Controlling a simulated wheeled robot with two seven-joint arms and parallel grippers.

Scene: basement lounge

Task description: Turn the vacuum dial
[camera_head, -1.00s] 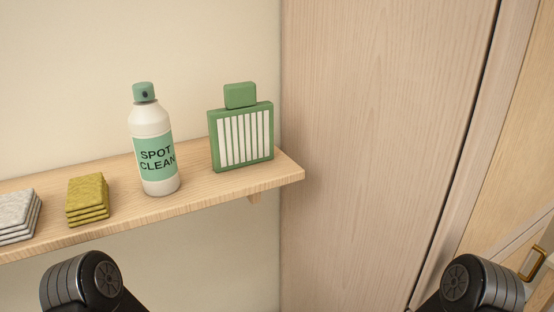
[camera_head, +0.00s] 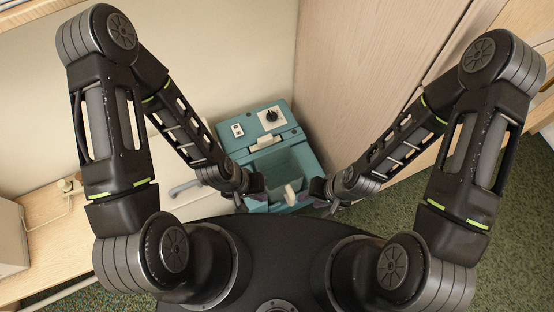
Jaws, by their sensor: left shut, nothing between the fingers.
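The vacuum is a teal box-shaped machine (camera_head: 292,138) standing in the corner, seen from above. Its black round dial (camera_head: 271,116) sits on a white plate on the top, toward the back right. A small white switch panel (camera_head: 237,130) is left of the dial. My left gripper (camera_head: 261,197) is shut and empty at the vacuum's front left, below and apart from the dial. My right gripper (camera_head: 319,190) is at the vacuum's front right; it is small and dark, and its jaw opening is unclear. My arms do not cover the dial.
A wooden cabinet side (camera_head: 365,65) rises close to the vacuum's right. A wooden bench (camera_head: 45,240) with a cord and a pale box (camera_head: 10,240) is at the left. Green carpet (camera_head: 390,210) shows at the right.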

